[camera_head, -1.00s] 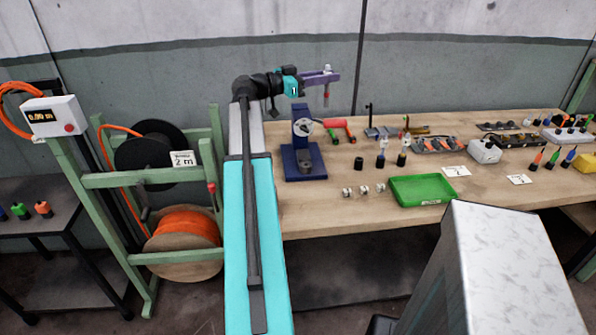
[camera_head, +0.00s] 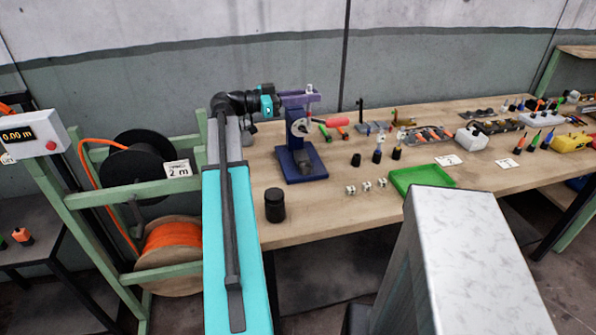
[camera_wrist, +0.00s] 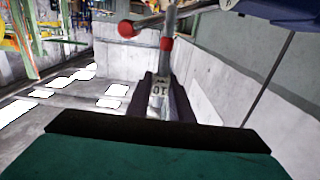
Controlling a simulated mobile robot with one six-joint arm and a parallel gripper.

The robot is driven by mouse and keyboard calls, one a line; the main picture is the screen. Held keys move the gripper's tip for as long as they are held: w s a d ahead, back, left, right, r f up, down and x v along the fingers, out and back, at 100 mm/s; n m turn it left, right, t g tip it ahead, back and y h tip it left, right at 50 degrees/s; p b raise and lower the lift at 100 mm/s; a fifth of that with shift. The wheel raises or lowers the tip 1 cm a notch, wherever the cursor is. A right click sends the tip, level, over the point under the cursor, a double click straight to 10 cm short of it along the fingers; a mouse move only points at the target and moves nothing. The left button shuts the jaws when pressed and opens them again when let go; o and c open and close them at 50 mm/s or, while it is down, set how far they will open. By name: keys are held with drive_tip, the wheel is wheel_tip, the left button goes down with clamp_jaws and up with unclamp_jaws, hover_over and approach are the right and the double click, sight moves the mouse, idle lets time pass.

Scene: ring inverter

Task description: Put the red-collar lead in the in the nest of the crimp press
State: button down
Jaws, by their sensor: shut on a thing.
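My gripper (camera_head: 308,98) has purple fingers shut on the red-collar lead (camera_head: 309,88), just above and behind the top of the crimp press. Only the lead's pale upper end shows clearly in the head view; its lower part is hidden there. In the wrist view the fingers (camera_wrist: 160,92) grip the grey lead (camera_wrist: 170,20) at a tag reading 10, with the red collar (camera_wrist: 166,44) beyond the fingertips. The blue crimp press (camera_head: 298,135) stands upright at the bench's left part. Its nest cannot be made out. Part of its blue body (camera_wrist: 285,10) shows in the wrist view.
A red ball knob (camera_wrist: 126,29) is close beside the lead. Red and green handles (camera_head: 334,131) lie right of the press. A black cylinder (camera_head: 275,206), small white blocks (camera_head: 366,186) and a green tray (camera_head: 402,187) are on the bench (camera_head: 330,205). Cable reels (camera_head: 172,240) stand left.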

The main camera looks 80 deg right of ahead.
drive_tip(key=shift+w, duration=0.2)
drive_tip(key=shift+f, duration=0.15)
wheel_tip(320, 180, down, 14)
drive_tip(key=p, duration=0.3)
idle(0.4)
drive_tip(key=shift+w, duration=0.1)
wheel_tip(320, 180, down, 4)
drive_tip(key=shift+r+p, duration=0.15)
drive_tip(key=shift+p, duration=0.4)
drive_tip(key=shift+f+b, duration=0.2)
drive_tip(key=shift+b, duration=0.15)
drive_tip(key=c, duration=1.6)
unclamp_jaws()
drive_tip(key=shift+o, duration=0.2)
drive_tip(key=shift+r+p, duration=0.2)
drive_tip(key=shift+p, duration=0.15)
